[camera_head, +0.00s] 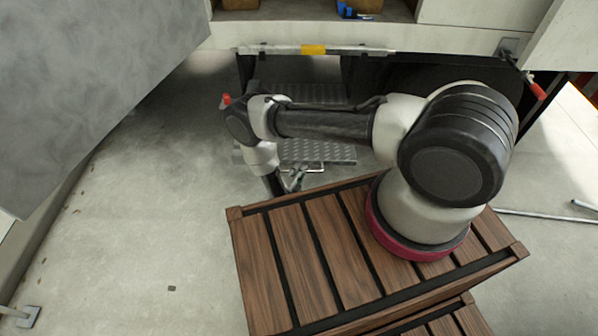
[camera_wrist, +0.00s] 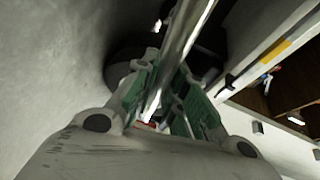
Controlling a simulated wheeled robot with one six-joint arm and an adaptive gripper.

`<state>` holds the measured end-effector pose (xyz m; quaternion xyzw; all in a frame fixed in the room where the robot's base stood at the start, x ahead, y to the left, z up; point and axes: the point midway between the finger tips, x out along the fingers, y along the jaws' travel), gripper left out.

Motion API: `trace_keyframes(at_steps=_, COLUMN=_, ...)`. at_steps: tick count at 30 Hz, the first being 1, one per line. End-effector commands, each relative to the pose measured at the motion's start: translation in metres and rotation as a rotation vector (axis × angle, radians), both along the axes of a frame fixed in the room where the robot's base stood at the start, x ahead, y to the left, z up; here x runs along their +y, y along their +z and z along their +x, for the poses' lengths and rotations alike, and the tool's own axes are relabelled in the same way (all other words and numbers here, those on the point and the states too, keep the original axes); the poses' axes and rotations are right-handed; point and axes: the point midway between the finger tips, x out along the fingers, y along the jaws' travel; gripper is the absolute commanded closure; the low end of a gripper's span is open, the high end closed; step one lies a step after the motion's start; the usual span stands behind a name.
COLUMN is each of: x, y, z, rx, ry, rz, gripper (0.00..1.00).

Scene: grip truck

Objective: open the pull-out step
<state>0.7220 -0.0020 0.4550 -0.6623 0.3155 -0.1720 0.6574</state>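The pull-out step (camera_head: 318,151) is a grey tread-plate panel under the truck body, low behind my arm in the head view. A thin metal handle (camera_head: 315,169) shows at its front edge. My gripper (camera_head: 295,181) points down beside this handle and is partly hidden by my wrist and the wooden-slatted top. In the wrist view my two green-padded fingers (camera_wrist: 168,85) have a shiny metal bar (camera_wrist: 187,32) running across and between them. I cannot tell whether the pads press on the bar.
A second tread plate (camera_head: 305,96) lies further back under the truck. The truck bed edge (camera_head: 450,39) runs above, with a yellow-marked bar (camera_head: 313,50) along it. A large grey panel (camera_head: 90,80) hangs at the left. Concrete floor (camera_head: 150,240) is clear at the left.

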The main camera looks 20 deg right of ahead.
Motion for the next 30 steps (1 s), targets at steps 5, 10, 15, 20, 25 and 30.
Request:
trace_keyframes(at_steps=5, x=0.0, y=0.0, z=0.0, rx=0.0, ry=0.0, rz=0.0, gripper=1.0)
trace_keyframes(at_steps=10, x=0.006, y=-0.001, z=-0.01, rx=0.002, ry=0.004, rz=-0.001, gripper=1.0)
trace_keyframes(at_steps=15, x=0.014, y=-0.001, z=-0.035, rx=0.002, ry=0.006, rz=0.001, gripper=1.0)
trace_keyframes(at_steps=20, x=0.015, y=-0.001, z=-0.042, rx=0.001, ry=0.003, rz=0.002, gripper=1.0)
trace_keyframes(at_steps=25, x=0.014, y=-0.001, z=-0.043, rx=0.003, ry=0.002, rz=0.001, gripper=1.0)
trace_keyframes(at_steps=30, x=0.014, y=-0.001, z=-0.043, rx=0.003, ry=0.002, rz=0.0, gripper=0.65)
